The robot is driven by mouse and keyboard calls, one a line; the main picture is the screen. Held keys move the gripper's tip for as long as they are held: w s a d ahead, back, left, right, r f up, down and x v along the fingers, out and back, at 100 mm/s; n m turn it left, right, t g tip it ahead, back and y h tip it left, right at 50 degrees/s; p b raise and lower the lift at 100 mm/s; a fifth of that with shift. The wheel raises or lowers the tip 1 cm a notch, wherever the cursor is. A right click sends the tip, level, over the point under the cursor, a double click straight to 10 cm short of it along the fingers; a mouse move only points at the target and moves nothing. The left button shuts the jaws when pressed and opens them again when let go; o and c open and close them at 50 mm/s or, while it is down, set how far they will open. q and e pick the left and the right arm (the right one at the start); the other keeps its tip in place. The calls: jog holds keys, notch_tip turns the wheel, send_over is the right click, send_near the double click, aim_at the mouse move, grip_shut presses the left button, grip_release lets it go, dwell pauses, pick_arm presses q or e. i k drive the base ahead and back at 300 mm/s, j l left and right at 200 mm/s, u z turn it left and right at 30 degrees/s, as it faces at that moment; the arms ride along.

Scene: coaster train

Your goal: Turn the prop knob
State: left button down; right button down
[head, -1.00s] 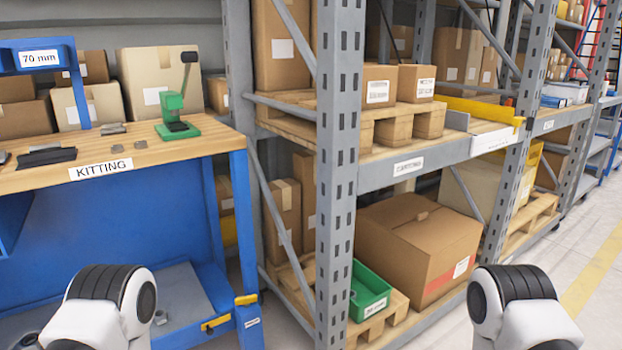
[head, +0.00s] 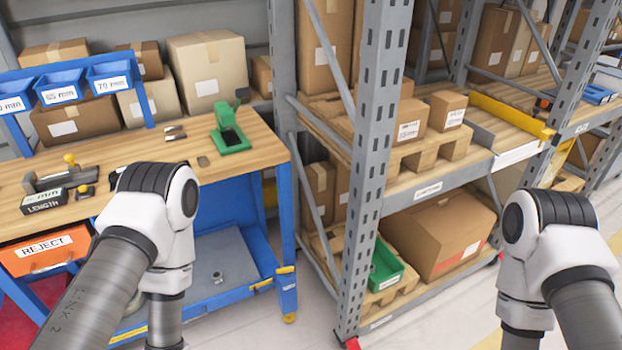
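I cannot tell for sure which part is the prop knob. A yellow latch-like piece (head: 285,270) sits at the lower right corner of the blue bench frame. My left arm reaches in over the front of the bench, and my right arm is in front of the racking at right. Only arm links show; both grippers are out of view below the frame.
A green press (head: 230,138), blue bins (head: 60,90), a black LENGTH block (head: 45,200) and an orange REJECT drawer (head: 45,250) are at the bench. A grey rack post (head: 372,150) stands right of it. A green bin (head: 385,268) lies low on the rack.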

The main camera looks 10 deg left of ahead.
aim_at(285, 271)
jog(key=i+j+z, duration=0.25)
jog(key=i, duration=0.2)
jog(key=i+j+z, duration=0.15)
jog(key=i+z, duration=0.15)
jog(key=i, duration=0.15)
